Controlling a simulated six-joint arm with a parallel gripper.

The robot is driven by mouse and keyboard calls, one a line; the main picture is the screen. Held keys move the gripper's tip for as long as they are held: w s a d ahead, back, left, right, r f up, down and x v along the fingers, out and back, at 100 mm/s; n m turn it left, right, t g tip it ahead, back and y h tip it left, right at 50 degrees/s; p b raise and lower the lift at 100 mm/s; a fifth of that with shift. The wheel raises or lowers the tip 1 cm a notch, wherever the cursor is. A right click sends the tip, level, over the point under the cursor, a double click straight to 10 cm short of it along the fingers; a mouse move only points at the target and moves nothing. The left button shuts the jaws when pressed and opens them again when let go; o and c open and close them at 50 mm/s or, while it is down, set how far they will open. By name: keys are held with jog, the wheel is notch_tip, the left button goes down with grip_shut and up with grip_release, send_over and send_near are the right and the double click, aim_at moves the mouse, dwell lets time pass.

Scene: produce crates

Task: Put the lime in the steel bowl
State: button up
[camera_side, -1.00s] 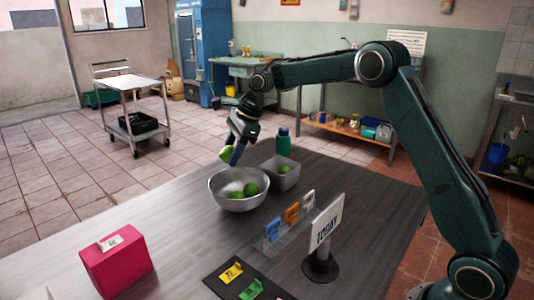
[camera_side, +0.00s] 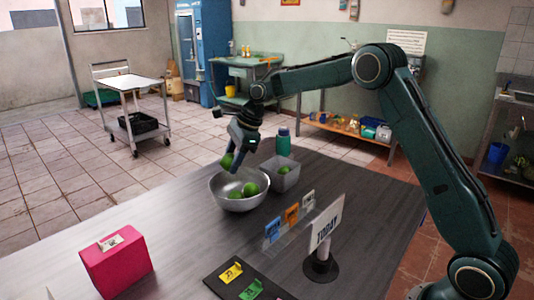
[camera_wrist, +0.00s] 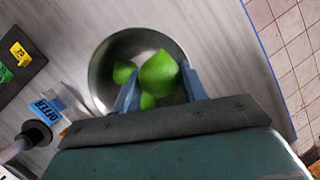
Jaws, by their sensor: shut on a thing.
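My gripper (camera_side: 233,162) is shut on a lime (camera_side: 226,161) above the steel bowl (camera_side: 222,194), near its back left rim. In the wrist view the held lime (camera_wrist: 158,73) sits between the two blue-grey fingers, with the bowl (camera_wrist: 101,76) below it. Two other green limes lie in the bowl, one at its right side (camera_side: 250,189) and one lower (camera_side: 235,195). In the wrist view they are partly covered by the held lime and the gripper.
A grey square container (camera_side: 290,178) holding a green fruit stands right of the bowl, with a green bottle (camera_side: 283,142) behind. Card holders (camera_side: 291,214), a sign (camera_side: 326,222), a tag board (camera_side: 225,287) and a pink box (camera_side: 116,264) are nearer. The table's left middle is clear.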

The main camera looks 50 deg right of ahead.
jog(key=shift+f, duration=1.8)
jog(key=shift+f, duration=1.7)
dwell(1.6)
jog(key=o, duration=1.1)
jog(key=v, duration=1.4)
